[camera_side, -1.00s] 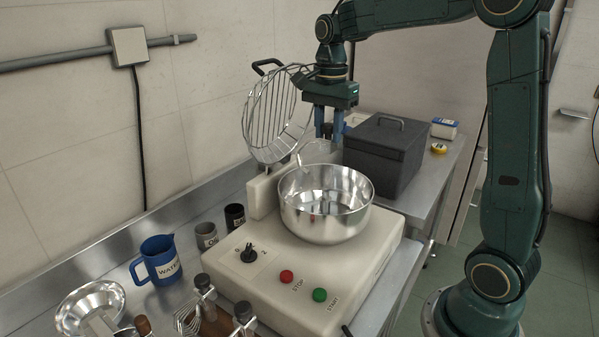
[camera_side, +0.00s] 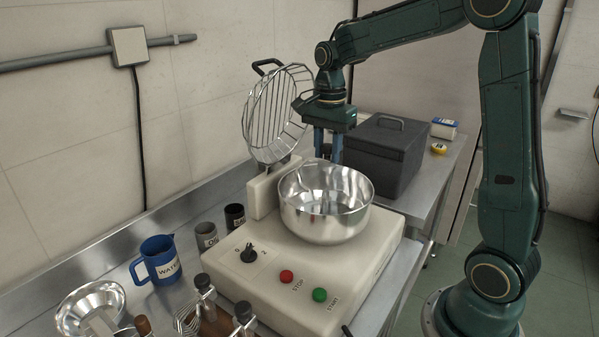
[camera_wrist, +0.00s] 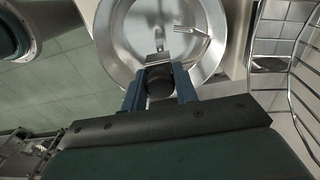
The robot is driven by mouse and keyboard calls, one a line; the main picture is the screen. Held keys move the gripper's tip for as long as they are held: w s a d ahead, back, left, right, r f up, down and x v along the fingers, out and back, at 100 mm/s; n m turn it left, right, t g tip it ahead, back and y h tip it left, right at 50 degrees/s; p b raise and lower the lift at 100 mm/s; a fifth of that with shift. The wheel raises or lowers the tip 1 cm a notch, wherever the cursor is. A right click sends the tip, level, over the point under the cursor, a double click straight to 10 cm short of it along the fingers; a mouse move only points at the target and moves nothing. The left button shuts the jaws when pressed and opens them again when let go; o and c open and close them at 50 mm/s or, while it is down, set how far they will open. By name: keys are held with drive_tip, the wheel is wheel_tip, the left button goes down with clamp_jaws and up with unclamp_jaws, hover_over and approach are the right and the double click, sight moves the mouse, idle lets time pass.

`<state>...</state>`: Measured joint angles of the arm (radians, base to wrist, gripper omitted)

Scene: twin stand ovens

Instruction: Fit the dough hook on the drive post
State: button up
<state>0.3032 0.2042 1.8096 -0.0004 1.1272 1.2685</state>
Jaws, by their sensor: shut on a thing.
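My gripper (camera_side: 328,148) is over the back of the steel bowl (camera_side: 322,227), fingers pointing down. In the wrist view, my gripper (camera_wrist: 158,88) is shut on the dark round hub of the dough hook (camera_wrist: 160,82). A bent, shiny metal part of the hook (camera_wrist: 194,42) shows beyond the fingers, against the bowl (camera_wrist: 112,45). In the side view, a curved piece of the hook (camera_side: 306,172) dips below the bowl's rim. A small upright part near the bowl's middle, perhaps the drive post (camera_wrist: 158,36), shows in the wrist view; I cannot tell whether the hook touches it.
The raised wire guard (camera_side: 270,115) stands left of my gripper, close to it. A dark lidded box (camera_side: 382,158) is behind and right of the bowl. The mixer base (camera_side: 260,280) carries buttons and a knob.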

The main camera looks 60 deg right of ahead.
drive_tip(key=shift+f, duration=2.4)
drive_tip(key=shift+f, duration=1.55)
drive_tip(key=o, duration=1.2)
drive_tip(key=shift+c, duration=0.2)
drive_tip(key=shift+r, duration=0.1)
wheel_tip(320, 180, up, 14)
drive_tip(key=shift+f, duration=0.2)
idle(0.3)
